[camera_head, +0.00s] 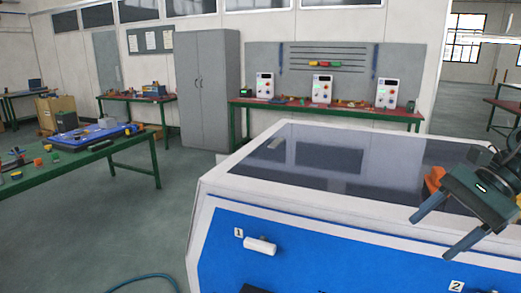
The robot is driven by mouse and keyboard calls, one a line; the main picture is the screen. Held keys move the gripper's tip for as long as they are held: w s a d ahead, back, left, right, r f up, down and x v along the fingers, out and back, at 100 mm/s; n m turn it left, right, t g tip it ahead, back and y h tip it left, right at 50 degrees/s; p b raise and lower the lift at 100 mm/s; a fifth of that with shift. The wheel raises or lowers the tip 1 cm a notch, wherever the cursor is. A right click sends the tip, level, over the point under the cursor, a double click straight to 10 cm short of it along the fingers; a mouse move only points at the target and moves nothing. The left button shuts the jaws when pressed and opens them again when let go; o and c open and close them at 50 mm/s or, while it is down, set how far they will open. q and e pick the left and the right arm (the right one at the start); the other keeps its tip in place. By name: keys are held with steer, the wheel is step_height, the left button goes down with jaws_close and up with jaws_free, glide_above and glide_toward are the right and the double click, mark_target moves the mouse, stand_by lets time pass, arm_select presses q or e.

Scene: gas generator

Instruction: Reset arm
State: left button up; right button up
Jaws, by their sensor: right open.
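My right gripper (437,231) comes in at the right edge of the head view. Its two fingers are spread apart and nothing is between them. It hangs over the right front part of the white and blue machine (300,228), near the machine's dark glass top (350,160). An orange part (433,184) shows just behind the gripper; I cannot tell what it belongs to. My left gripper does not show.
A white handle (260,245) sticks out of the blue front by label 1. A green table with tools (75,160) stands at left. A grey cabinet (208,88) and a red bench (330,112) stand behind.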

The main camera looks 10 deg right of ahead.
step_height(320, 180, down, 26)
steer(key=s+m+t+h, duration=0.2)
steer(key=m+t, duration=1.2)
steer(key=m, duration=2)
steer(key=s+a+f+m+g+h, duration=0.1)
steer(key=s+a+f+m+g, duration=0.1)
steer(key=s+a+f+m, duration=0.3)
steer(key=s+a+f+m+g+h, duration=0.2)
steer(key=s+a+f+m, duration=0.3)
steer(key=a+m, duration=0.9)
step_height(320, 180, down, 4)
steer(key=shift+a+r+m+g, duration=0.15)
steer(key=shift+m+g, duration=0.25)
steer(key=shift+m, duration=0.6)
steer(key=shift+s, duration=0.1)
steer(key=shift+c, duration=0.5)
